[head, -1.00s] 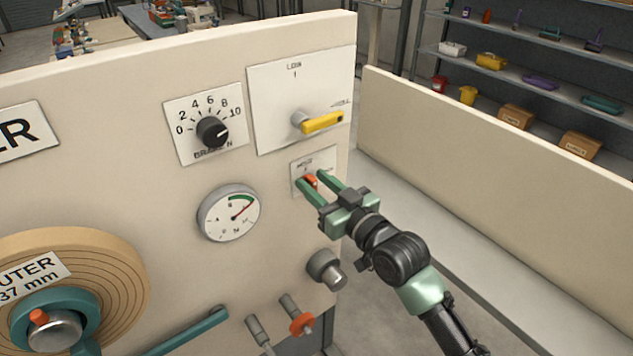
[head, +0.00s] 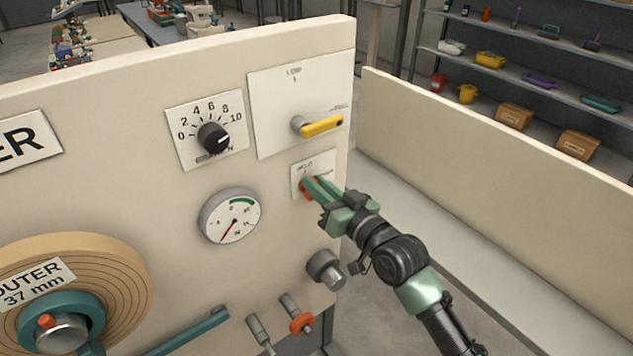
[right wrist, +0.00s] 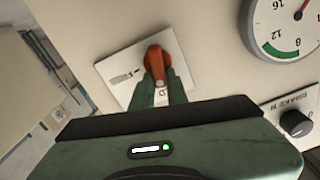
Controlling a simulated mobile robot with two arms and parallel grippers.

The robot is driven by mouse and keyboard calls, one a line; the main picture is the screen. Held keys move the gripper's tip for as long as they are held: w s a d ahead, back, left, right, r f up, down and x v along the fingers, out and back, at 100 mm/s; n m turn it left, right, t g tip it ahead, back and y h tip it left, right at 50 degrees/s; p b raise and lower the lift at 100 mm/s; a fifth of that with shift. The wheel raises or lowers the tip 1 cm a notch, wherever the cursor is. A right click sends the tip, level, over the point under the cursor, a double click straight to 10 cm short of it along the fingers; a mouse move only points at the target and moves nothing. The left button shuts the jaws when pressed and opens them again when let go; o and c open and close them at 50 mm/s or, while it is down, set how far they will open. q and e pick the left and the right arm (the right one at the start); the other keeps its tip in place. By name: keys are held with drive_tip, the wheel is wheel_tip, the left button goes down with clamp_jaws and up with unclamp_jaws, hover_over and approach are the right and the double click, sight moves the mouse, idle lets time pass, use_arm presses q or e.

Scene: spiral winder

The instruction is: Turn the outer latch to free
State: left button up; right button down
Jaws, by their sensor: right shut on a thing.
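My right gripper (head: 310,187) is shut on a small orange knob (head: 305,192) on a white plate (head: 326,164) at the panel's right edge. In the right wrist view the orange knob (right wrist: 155,62) sits between both fingers, which partly hide its plate (right wrist: 118,68). The plate's lettering is too small to read surely. The spool marked OUTER (head: 125,267), lower left, has a teal hub ring (head: 30,313) with a small orange piece (head: 46,320) on a grey metal centre; I cannot tell whether this is the latch. My left gripper is out of view.
Above are a black dial (head: 213,137) and a yellow lever (head: 322,126) pointing right. A round gauge (head: 230,216) is left of the gripper. A grey knob (head: 325,269) and an orange-collared peg (head: 300,322) stick out below. A cream partition (head: 480,140) stands at right.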

drive_tip(key=shift+w+d+f+m+p, duration=0.25)
drive_tip(key=shift+m+p, duration=0.35)
drive_tip(key=shift+m, duration=1.9)
drive_tip(key=shift+w+d+f+m+p, duration=0.25)
drive_tip(key=shift+m+p, duration=0.4)
drive_tip(key=shift+m, duration=1.85)
drive_tip(key=shift+s+d+f+m+p, duration=0.1)
drive_tip(key=shift+f+m+p, duration=0.4)
drive_tip(key=shift+m, duration=2)
drive_tip(key=shift+r, duration=0.1)
drive_tip(key=c, duration=1.4)
unclamp_jaws()
